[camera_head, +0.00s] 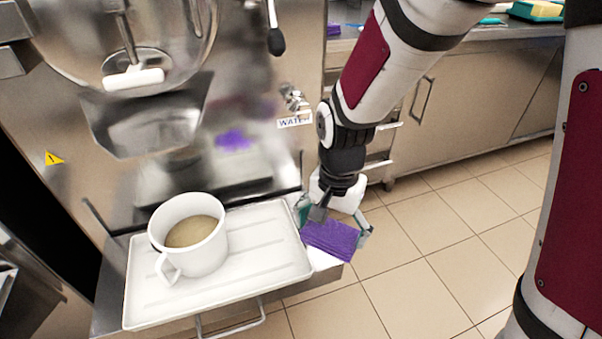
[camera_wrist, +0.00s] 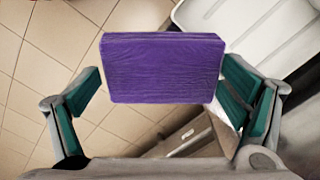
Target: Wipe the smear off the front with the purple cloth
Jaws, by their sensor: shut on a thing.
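The purple cloth (camera_head: 331,239) is a folded, block-like pad in my gripper (camera_head: 334,226), off the right end of the white tray. In the wrist view the cloth (camera_wrist: 163,68) lies across between the two green-padded fingers of my gripper (camera_wrist: 160,88), which is shut on it. The steel front (camera_head: 262,165) of the freezer is left of my gripper, and the cloth is apart from it. A blurred purple patch (camera_head: 235,139) shows on this front; I cannot tell whether it is the smear or a reflection. No other smear is clear.
A white mug (camera_head: 205,262) with tan contents stands on the white tray (camera_head: 262,262) below the front. A spout (camera_head: 150,118) juts out above. A water tap (camera_head: 293,98) sits at the front's right. Steel cabinets (camera_head: 460,95) stand behind. Tiled floor on the right is open.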

